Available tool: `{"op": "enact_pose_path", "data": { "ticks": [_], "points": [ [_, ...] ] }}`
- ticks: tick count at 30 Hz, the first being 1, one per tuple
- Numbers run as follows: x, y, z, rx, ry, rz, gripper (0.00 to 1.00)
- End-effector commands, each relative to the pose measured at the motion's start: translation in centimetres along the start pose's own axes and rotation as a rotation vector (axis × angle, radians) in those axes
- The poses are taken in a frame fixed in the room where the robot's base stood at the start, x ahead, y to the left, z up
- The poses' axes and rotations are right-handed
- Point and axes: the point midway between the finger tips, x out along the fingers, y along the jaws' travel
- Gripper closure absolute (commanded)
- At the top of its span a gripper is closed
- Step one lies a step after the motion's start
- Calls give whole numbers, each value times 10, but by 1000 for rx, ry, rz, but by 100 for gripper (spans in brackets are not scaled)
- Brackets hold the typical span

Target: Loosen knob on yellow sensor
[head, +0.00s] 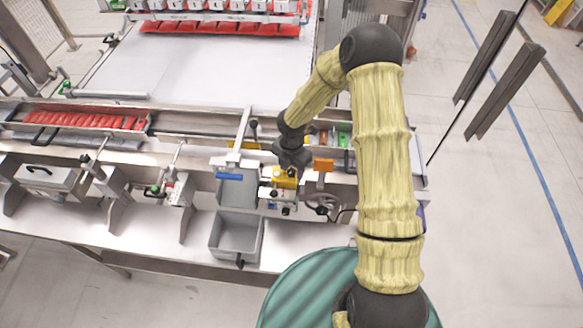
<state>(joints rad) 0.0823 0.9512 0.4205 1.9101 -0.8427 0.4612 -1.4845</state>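The yellow sensor (281,179) is a small yellow block mounted on the front of the machine, right of the middle of the machine's front. My gripper (293,166) reaches down from above, right at the sensor's top edge, and covers part of it. The fingers are too small and dark to tell whether they are open, shut or touching anything. A small black knob (286,211) shows below the sensor. I cannot tell whether it belongs to the sensor, and any other knob near my fingers is hidden or too small to make out.
An orange block (323,164) sits close right of my gripper, with a handwheel (322,205) below it. A grey bin (237,235) is at lower left of the sensor. A bracket with a blue part (229,177) stands left. Open floor lies at right.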

Motion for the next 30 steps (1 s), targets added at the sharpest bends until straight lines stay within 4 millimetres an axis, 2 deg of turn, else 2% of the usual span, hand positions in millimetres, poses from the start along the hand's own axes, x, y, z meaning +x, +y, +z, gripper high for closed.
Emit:
{"op": "enact_pose_path", "data": {
  "ticks": [8, 13, 17, 30],
  "points": [
    [-1, -1, 0, 2, 2, -2, 51],
    [-16, 0, 1, 5, -1, 0, 51],
    [-38, 0, 1, 5, -1, 1, 51],
    [-126, 0, 1, 3, -2, 2, 51]
  ]
}}
